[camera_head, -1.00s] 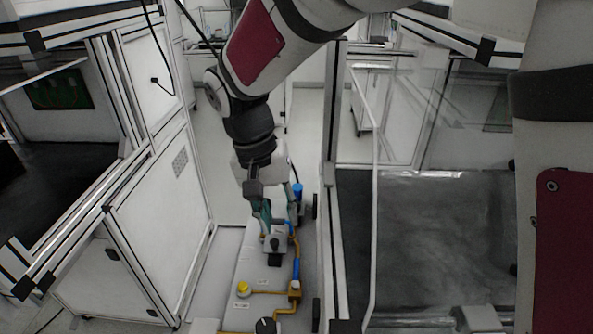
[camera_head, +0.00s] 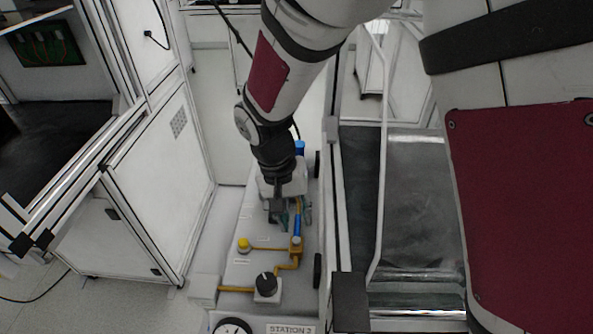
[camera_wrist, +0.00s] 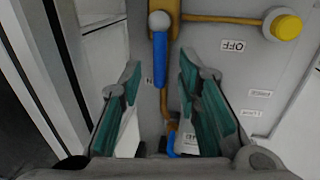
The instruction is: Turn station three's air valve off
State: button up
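The air valve has a blue lever handle (camera_wrist: 160,62) on a brass-yellow body (camera_wrist: 171,14). The lever lies in line with the pipe in the wrist view, beside a partly hidden label ending in "N". An upside-down "OFF" label (camera_wrist: 233,46) is to its right. The lever also shows in the head view (camera_head: 297,226). My gripper (camera_wrist: 159,64) is open, with a green-padded finger on each side of the lever, apart from it in the picture. Its depth relative to the lever is unclear. In the head view my gripper (camera_head: 289,212) is over the panel, partly hiding it.
A yellow button (camera_head: 244,245), a black knob (camera_head: 266,284) and a gauge (camera_head: 232,328) are on the panel. A station sign (camera_head: 291,329) is at its front; its number is hard to read. A white cabinet (camera_head: 160,190) stands left; a framed dark-floored enclosure (camera_head: 420,210) is right.

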grip_shut()
dwell(0.4)
jog(key=n, duration=0.1)
jog(key=a+n, duration=0.1)
jog(key=n+p, duration=0.1)
jog(key=shift+s+a+n+t, duration=0.2)
jog(key=shift+s+n+t, duration=0.1)
jog(key=shift+n, duration=0.1)
jog(key=n, duration=0.2)
jog(key=a+n, duration=0.1)
jog(key=n, duration=0.1)
jog(key=shift+s+a+t, duration=0.2)
jog(key=shift+s+t, duration=0.2)
jog(key=n, duration=0.1)
jog(key=s+n, duration=0.1)
jog(key=n, duration=0.1)
jog(key=a+n+y, duration=0.1)
jog(key=n, duration=0.1)
jog(key=shift+s+t+p, duration=0.25)
jog(key=shift+t+p, duration=0.05)
jog(key=shift+p, duration=0.05)
jog(key=shift+s+a+n+y, duration=0.1)
jog(key=shift+s+n+y, duration=0.3)
jog(key=shift+n, duration=0.9)
jog(key=shift+s+a+n+y, duration=0.15)
jog(key=shift+s+n, duration=0.4)
jog(key=shift+n, duration=0.75)
jog(key=shift+d+p, duration=0.1)
jog(key=shift+p, duration=0.2)
